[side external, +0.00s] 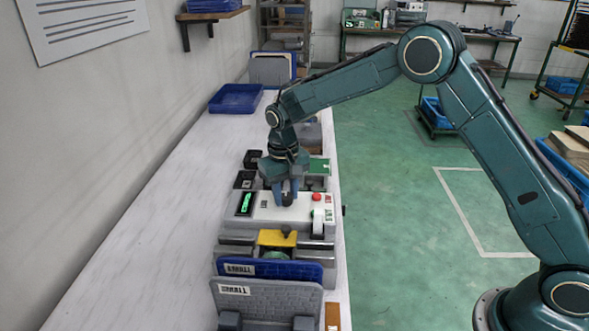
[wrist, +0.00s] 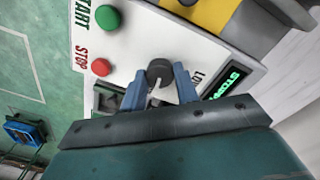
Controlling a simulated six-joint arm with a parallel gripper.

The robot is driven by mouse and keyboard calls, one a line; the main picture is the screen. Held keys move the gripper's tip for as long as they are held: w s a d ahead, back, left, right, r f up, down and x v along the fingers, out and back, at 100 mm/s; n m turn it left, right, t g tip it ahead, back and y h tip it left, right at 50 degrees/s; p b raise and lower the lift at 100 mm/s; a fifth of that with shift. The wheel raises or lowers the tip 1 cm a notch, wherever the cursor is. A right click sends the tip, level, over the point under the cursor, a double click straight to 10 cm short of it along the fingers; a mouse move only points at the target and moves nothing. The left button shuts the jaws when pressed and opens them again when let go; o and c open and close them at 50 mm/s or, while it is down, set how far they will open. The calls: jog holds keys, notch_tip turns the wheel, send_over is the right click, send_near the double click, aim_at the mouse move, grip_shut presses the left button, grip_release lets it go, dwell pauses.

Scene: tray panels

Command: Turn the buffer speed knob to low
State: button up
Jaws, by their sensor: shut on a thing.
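The buffer speed knob (wrist: 160,71) is a round black knob on the white control panel (wrist: 193,45). My gripper (wrist: 160,76) is shut on it, with one blue finger on each side. A pale line runs from the knob down towards the gripper body in the wrist view. A label starting "LO" shows just right of the right finger and is partly hidden.
Beside the knob are a red STOP button (wrist: 102,67) and a green START button (wrist: 108,17). A lit green display (wrist: 228,82) is on the other side. A yellow part (side external: 277,238) and blue tray (side external: 268,270) stand in front. A blue bin (side external: 236,98) stands farther back.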

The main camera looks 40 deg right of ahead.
jog(key=n, duration=0.8)
jog(key=shift+r, duration=0.1)
jog(key=n, duration=0.4)
jog(key=shift+n, duration=2.1)
jog(key=o, duration=1)
jog(key=shift+c, duration=0.2)
